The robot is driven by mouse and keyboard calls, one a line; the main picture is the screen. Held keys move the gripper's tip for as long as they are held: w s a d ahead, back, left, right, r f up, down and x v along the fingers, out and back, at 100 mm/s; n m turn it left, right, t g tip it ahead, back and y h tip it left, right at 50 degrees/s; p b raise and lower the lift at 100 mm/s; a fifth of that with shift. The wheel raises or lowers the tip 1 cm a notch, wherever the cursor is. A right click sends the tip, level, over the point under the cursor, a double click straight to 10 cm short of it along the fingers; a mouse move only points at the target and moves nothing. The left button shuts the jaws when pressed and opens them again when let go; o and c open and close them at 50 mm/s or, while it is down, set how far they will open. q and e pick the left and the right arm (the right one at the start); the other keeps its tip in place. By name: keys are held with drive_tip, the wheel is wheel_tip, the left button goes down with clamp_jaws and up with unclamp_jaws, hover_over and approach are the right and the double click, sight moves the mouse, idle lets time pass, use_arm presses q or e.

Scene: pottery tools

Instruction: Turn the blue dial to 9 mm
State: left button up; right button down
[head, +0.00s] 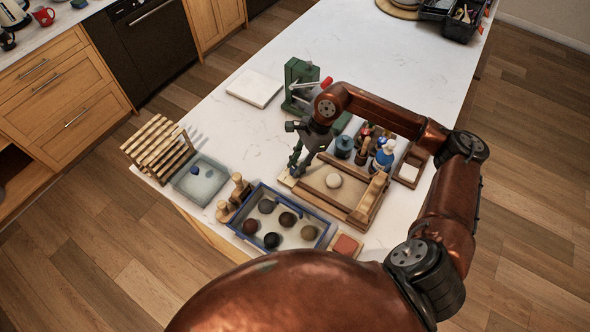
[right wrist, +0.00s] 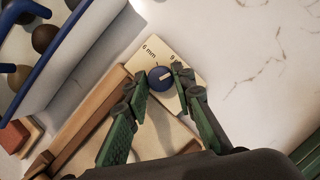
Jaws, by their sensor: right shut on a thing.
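The blue dial (right wrist: 158,79) sits on a pale plate (right wrist: 150,55) at the corner of a wooden frame. The plate is marked "6 mm" to the upper left of the dial and has a "9" mark to its upper right. A light pointer line on the dial points to the upper right, roughly towards the 9 mark. My right gripper (right wrist: 160,76) is shut on the dial, a fingertip at each side. In the head view my right gripper (head: 294,172) reaches down at the frame's left corner and the dial cannot be made out. My left gripper is not in view.
A blue-rimmed tray (head: 262,246) with several balls stands in front. A green machine (head: 297,80) and blue jar (head: 344,147) stand behind.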

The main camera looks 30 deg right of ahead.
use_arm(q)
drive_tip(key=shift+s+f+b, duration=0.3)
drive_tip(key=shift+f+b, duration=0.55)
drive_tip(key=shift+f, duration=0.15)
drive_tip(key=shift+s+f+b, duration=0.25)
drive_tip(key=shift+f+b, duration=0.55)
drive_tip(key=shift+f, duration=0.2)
use_arm(e)
drive_tip(key=shift+w+n+g, duration=0.1)
drive_tip(key=shift+n+g, duration=0.6)
drive_tip(key=shift+n, duration=1)
drive_tip(key=c, duration=1.7)
unclamp_jaws()
drive_tip(key=shift+o, duration=0.2)
drive_tip(key=shift+r, duration=0.15)
drive_tip(key=v, duration=1.1)
drive_tip(key=shift+r, duration=0.35)
drive_tip(key=shift+w, duration=0.1)
